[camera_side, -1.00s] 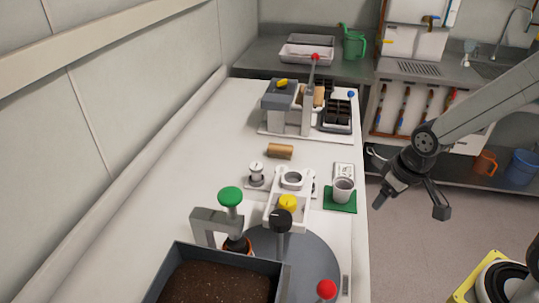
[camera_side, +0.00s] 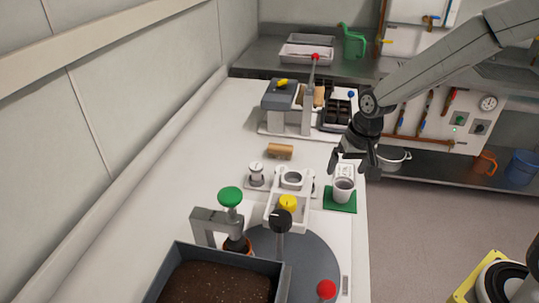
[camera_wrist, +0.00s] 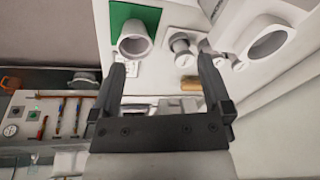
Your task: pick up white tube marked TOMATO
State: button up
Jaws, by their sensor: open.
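No TOMATO lettering is readable, so I cannot tell for certain which thing is the marked tube. A white round open-topped container (camera_side: 344,189) stands upright on a green mat (camera_side: 340,206) near the bench's right edge; it also shows at the upper left of the wrist view (camera_wrist: 135,38). A small white upright piece (camera_side: 256,173) stands on a plate farther left. My gripper (camera_side: 354,168) is open and points down, just behind the white container in the side view. In the wrist view nothing is between the fingers (camera_wrist: 162,66).
A white card with dark print (camera_side: 345,170) lies behind the container, partly hidden by my gripper. A soil bin (camera_side: 215,284) is in front.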

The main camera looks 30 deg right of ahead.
jog(key=w+a+f+m+y, duration=0.1)
jog(key=w+a+m+y, duration=0.15)
jog(key=w+m, duration=0.7)
jog(key=m+g+y, duration=0.2)
jog(key=m, duration=0.2)
send_over(258, 165)
jog(key=d, duration=0.2)
jog(key=shift+h, duration=0.25)
jog(key=shift+d+f, duration=0.2)
jog(key=shift+f, duration=2.15)
jog(key=shift+f, duration=0.1)
jog(key=shift+x, duration=1.2)
jog(key=shift+a+f, duration=0.1)
jog(key=shift+x, duration=2.5)
jog(key=shift+c, duration=0.2)
